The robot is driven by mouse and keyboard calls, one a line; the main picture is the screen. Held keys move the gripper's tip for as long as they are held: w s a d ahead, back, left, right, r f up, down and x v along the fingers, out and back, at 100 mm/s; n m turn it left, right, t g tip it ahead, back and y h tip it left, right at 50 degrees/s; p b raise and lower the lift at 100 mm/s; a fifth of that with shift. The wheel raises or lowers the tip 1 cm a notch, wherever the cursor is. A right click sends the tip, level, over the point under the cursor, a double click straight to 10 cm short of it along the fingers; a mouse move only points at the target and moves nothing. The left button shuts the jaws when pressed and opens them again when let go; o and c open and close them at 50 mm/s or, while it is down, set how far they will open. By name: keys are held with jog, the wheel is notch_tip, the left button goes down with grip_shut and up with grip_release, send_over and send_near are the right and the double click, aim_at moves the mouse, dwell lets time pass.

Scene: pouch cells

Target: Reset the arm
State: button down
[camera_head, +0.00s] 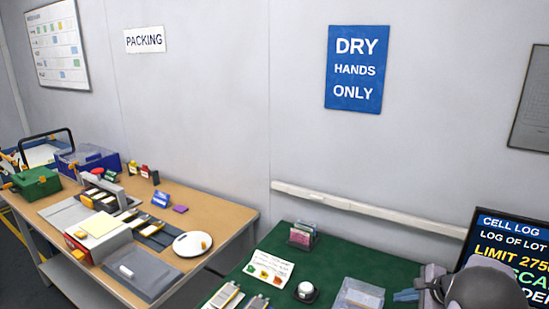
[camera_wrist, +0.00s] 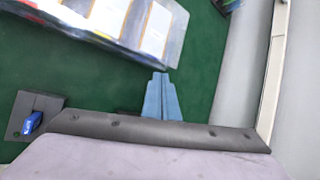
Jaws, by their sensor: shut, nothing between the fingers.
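My gripper (camera_head: 404,295) shows at the lower right of the head view, above the green table, with its blue fingers pointing left. In the wrist view its blue fingers (camera_wrist: 160,92) lie side by side, shut, with nothing between them. A clear tray holding flat, pale pouch-like pieces (camera_wrist: 155,30) shows blurred at the top left of the wrist view, apart from the fingertips. In the head view, silver pouch cells (camera_head: 225,296) lie at the bottom edge, partly cut off.
The green table (camera_head: 345,255) also bears a clear box (camera_head: 360,296), a round white-topped item (camera_head: 305,291), a card (camera_head: 268,266) and a small rack (camera_head: 302,235). A screen (camera_head: 510,250) stands at right. A wooden table (camera_head: 225,208) with equipment is at left.

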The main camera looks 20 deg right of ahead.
jog(key=a+n, duration=0.1)
jog(key=a, duration=0.3)
jog(key=a+n+g, duration=0.1)
jog(key=a+n, duration=0.1)
jog(key=a, duration=0.2)
jog(key=w+a+r+n+g+y, duration=0.1)
jog(key=a, duration=0.3)
jog(key=shift+a+n, duration=0.2)
jog(key=shift+n, duration=0.2)
jog(key=s+a+n, duration=0.1)
jog(key=a, duration=0.2)
jog(key=s+a+n+g, duration=0.1)
jog(key=a+n, duration=0.1)
jog(key=a, duration=0.2)
jog(key=s+a+n+g, duration=0.1)
jog(key=a+n, duration=0.1)
jog(key=a, duration=0.2)
jog(key=shift+s+a+r, duration=0.1)
jog(key=shift+s+r, duration=0.1)
jog(key=s+a+n+g+h, duration=0.2)
jog(key=s+a+n+g, duration=0.1)
jog(key=s+a+n, duration=1)
jog(key=s, duration=0.3)
jog(key=shift+a+f+n+g, duration=0.15)
jog(key=shift+f+n+g, duration=0.15)
jog(key=shift+f+n, duration=0.1)
